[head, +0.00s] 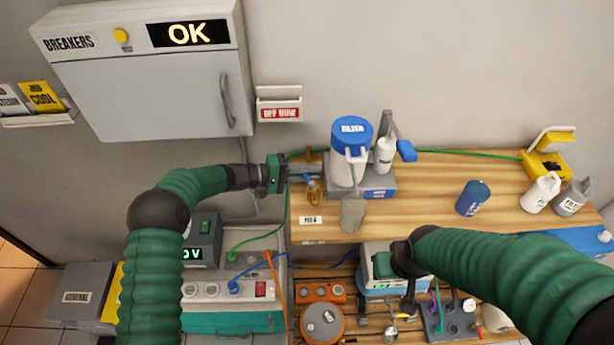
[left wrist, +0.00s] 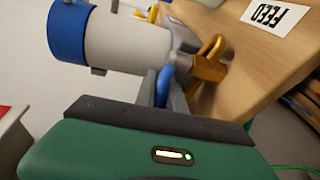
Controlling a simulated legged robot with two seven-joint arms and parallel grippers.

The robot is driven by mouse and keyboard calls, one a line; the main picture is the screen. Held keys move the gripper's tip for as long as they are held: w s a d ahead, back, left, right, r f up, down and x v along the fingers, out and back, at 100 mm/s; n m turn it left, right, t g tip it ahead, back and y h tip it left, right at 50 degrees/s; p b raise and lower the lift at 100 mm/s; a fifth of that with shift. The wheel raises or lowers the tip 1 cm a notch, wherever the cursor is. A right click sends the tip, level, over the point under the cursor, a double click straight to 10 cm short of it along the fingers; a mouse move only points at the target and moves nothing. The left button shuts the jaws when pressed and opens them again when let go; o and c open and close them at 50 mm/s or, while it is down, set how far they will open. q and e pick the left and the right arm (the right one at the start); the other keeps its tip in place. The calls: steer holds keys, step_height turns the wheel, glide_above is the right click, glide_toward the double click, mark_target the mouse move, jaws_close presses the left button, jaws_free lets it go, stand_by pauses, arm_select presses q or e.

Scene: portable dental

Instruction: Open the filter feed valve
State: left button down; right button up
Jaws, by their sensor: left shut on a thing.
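The feed valve has a brass body (head: 314,193) with a small blue lever, low on the left of the white filter housing (head: 348,168) with its blue lid. My left gripper (head: 312,172) reaches in from the left at the valve. In the left wrist view the blue lever (left wrist: 164,84) is between the fingers of my left gripper (left wrist: 165,93), which is shut on it. The brass body (left wrist: 208,64) shows just beyond. A FEED label (head: 310,220) lies on the wooden counter in front. My right gripper (head: 395,265) is over the lower shelf; its fingers are not clear.
The filter stands on a grey-blue base on the wooden counter (head: 435,190). A clear cup (head: 353,215) is in front of it. A blue canister (head: 473,198) and white bottles are to the right. A breaker cabinet (head: 150,85) reading OK hangs at upper left. Cables run below.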

arm_select(q)
steer(key=m+g+b, duration=0.1)
steer(key=f+g+b, duration=0.1)
steer(key=shift+s+d+m+g, duration=0.2)
steer(key=shift+d+m+g, duration=0.1)
steer(key=shift+d+m, duration=0.1)
steer(key=shift+d+r+m+g+b, duration=0.1)
steer(key=shift+m+g+b, duration=0.3)
steer(key=shift+g+b, duration=0.15)
arm_select(e)
steer(key=shift+s+x, duration=0.2)
steer(key=shift+x, duration=0.75)
steer(key=shift+s+x, duration=0.25)
steer(key=shift+x, duration=0.75)
arm_select(q)
steer(key=shift+s, duration=0.1)
arm_select(e)
steer(key=shift+f, duration=0.1)
arm_select(q)
steer(key=c, duration=1.5)
jaws_free()
steer(key=shift+o, duration=0.5)
steer(key=shift+r, duration=0.2)
arm_select(e)
steer(key=shift+d, duration=0.1)
